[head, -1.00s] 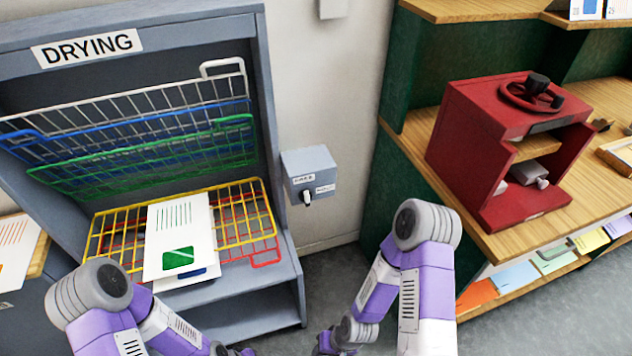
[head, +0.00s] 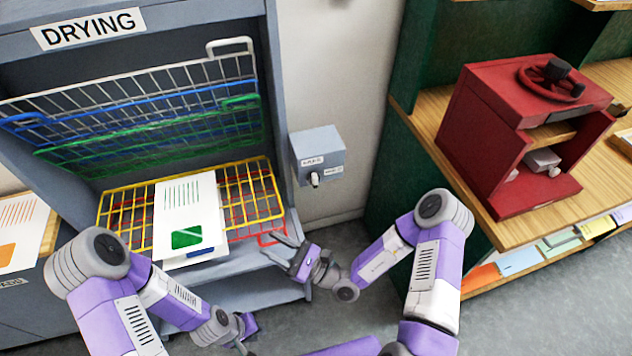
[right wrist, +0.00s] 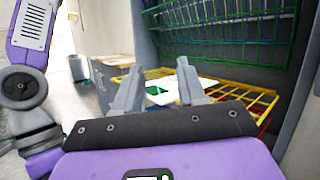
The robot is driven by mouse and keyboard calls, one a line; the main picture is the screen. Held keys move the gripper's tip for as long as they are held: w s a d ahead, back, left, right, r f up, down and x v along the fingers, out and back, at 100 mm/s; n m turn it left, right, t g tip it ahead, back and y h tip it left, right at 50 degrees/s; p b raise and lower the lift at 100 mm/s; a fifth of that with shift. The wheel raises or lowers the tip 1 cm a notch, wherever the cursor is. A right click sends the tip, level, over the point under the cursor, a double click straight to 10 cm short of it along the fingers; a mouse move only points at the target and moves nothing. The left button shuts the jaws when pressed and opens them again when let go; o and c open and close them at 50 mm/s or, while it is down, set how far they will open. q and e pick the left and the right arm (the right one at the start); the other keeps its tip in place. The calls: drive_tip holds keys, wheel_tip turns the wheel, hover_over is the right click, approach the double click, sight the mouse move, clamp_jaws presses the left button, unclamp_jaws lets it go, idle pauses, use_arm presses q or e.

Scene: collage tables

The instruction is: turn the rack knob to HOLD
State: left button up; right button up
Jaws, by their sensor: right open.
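The grey rack box (head: 318,152) is on the wall just right of the drying rack in the head view. Its small knob (head: 314,179) is low on the front, between two white labels too small to read. Which label the knob points at cannot be told. My right gripper (head: 283,248) is open and empty, below and left of the knob, in front of the rack's lower right corner and apart from the knob. It also shows open in the right wrist view (right wrist: 158,78). My left gripper (head: 243,335) is low in the head view; its fingers are unclear.
The drying rack (head: 280,80) has raised white, blue and green wire shelves. A printed sheet (head: 190,210) lies on the lowered yellow shelf (head: 262,188). A red press (head: 490,105) stands on the wooden shelf at right. Bare floor shows below the box.

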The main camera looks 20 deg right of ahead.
drive_tip(key=w+d+m+t+h, duration=0.6)
drive_tip(key=d+m+t+h, duration=0.2)
drive_tip(key=d+h, duration=0.15)
drive_tip(key=m+t+h, duration=0.1)
drive_tip(key=m+h, duration=0.3)
drive_tip(key=h, duration=0.3)
approach(316, 179)
drive_tip(key=w, duration=0.2)
drive_tip(key=x, duration=0.6)
drive_tip(key=shift+r, duration=0.2)
drive_tip(key=shift+w+a+r+b, duration=0.1)
drive_tip(key=shift+w+r+b, duration=0.2)
drive_tip(key=shift+w, duration=0.35)
drive_tip(key=shift+s, duration=0.1)
clamp_jaws()
